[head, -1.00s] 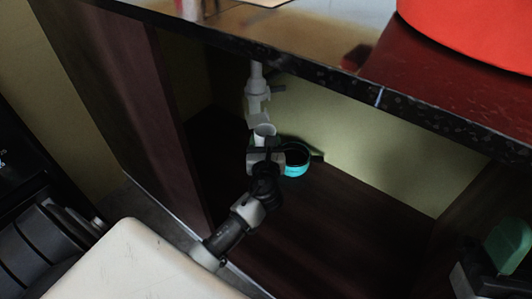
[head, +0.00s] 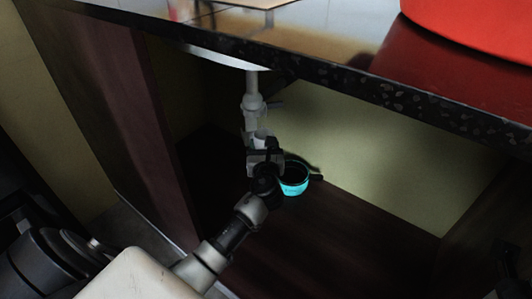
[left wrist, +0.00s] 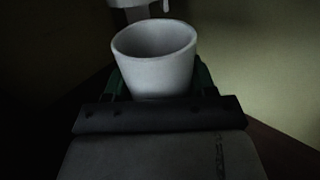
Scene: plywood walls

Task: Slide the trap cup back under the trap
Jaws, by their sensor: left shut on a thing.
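The white trap cup (head: 259,136) is upright, with its open mouth facing up. My left gripper (head: 262,155) is shut on it, inside the cabinet. In the left wrist view the cup (left wrist: 155,70) stands between the green-edged fingers (left wrist: 158,88), which hide its lower part. The pale trap (head: 252,106) hangs on its pipe from under the counter, just above and behind the cup. Its lower end (left wrist: 135,6) shows at the top edge of the left wrist view. I cannot tell whether cup and trap touch. My right gripper is not clearly seen.
A teal bowl (head: 294,187) with a dark inside sits on the cabinet floor just right of my left gripper. The counter edge (head: 330,88) runs overhead. The dark cabinet side panel (head: 130,110) stands at left. The floor at right is bare.

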